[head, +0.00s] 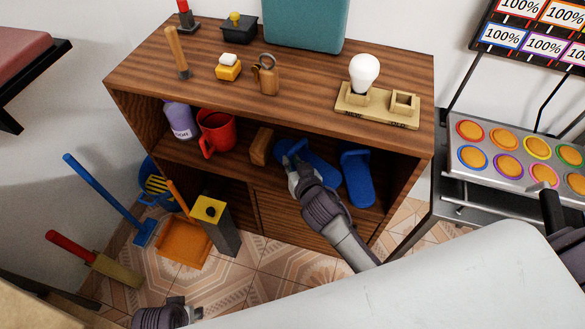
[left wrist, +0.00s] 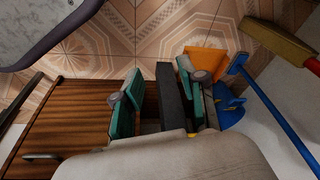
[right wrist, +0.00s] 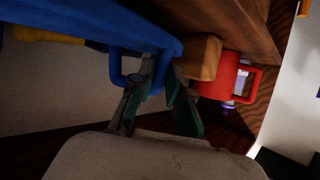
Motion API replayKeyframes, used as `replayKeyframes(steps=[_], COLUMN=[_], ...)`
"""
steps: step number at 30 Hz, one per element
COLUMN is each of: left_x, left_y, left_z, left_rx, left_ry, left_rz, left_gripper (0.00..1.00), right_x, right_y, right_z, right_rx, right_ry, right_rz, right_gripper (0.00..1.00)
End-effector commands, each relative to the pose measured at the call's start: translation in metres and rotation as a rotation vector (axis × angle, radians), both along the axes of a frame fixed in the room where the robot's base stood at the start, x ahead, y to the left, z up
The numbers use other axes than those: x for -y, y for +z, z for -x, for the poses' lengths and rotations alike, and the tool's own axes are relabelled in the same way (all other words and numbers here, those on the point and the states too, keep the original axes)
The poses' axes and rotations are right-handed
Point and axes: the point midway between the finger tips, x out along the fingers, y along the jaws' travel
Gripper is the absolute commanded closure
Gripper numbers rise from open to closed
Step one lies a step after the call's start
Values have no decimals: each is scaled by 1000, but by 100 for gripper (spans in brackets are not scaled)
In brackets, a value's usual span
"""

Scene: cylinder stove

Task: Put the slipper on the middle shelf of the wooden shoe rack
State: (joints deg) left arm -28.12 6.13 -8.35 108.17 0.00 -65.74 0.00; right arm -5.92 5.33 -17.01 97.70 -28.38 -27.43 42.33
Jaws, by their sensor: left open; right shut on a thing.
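The wooden shoe rack (head: 285,113) stands ahead, its open middle shelf below the top board. A blue slipper (head: 318,172) is inside this opening, partly hidden by my right gripper (head: 293,166). That gripper is shut on the slipper, and in the right wrist view the fingers (right wrist: 158,72) close at its blue strap (right wrist: 124,78). I cannot tell whether the slipper rests on the shelf. A second blue slipper (head: 357,178) is to its right. My left gripper (head: 178,309) is open and empty, low at the bottom edge; it also shows in the left wrist view (left wrist: 155,92).
A red mug (head: 217,134), a purple bottle (head: 180,120) and a wooden block (head: 261,146) share the shelf to the left. A bulb on a stand (head: 363,75) is on top. An orange dustpan (head: 184,240) and a grey post (head: 222,235) stand on the floor.

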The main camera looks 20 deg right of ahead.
Motion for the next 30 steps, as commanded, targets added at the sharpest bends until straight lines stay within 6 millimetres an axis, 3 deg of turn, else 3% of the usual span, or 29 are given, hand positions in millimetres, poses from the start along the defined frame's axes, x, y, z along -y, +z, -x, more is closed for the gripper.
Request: replayKeyframes(steps=[1,6,19,20,24,30], left_x=[0,0,0,0,0,0], left_y=[6,24,30,31,31,31], left_z=[-2,-3,-4,-4,-4,-4], left_rx=[8,13,17,17,17,17], left_ry=[1,2,3,3,3,3], left_rz=[1,1,2,2,2,2], left_gripper=[58,58,58,58,58,58], right_x=[0,0,0,0,0,0], right_y=[-10,-19,-21,-21,-21,-21], right_z=[0,0,0,0,0,0], right_rx=[-1,1,1,0,0,0], right_ry=[0,0,-1,0,0,0], right_rz=[2,1,-1,-1,-1,0], right_gripper=[100,100,100,80,58,58])
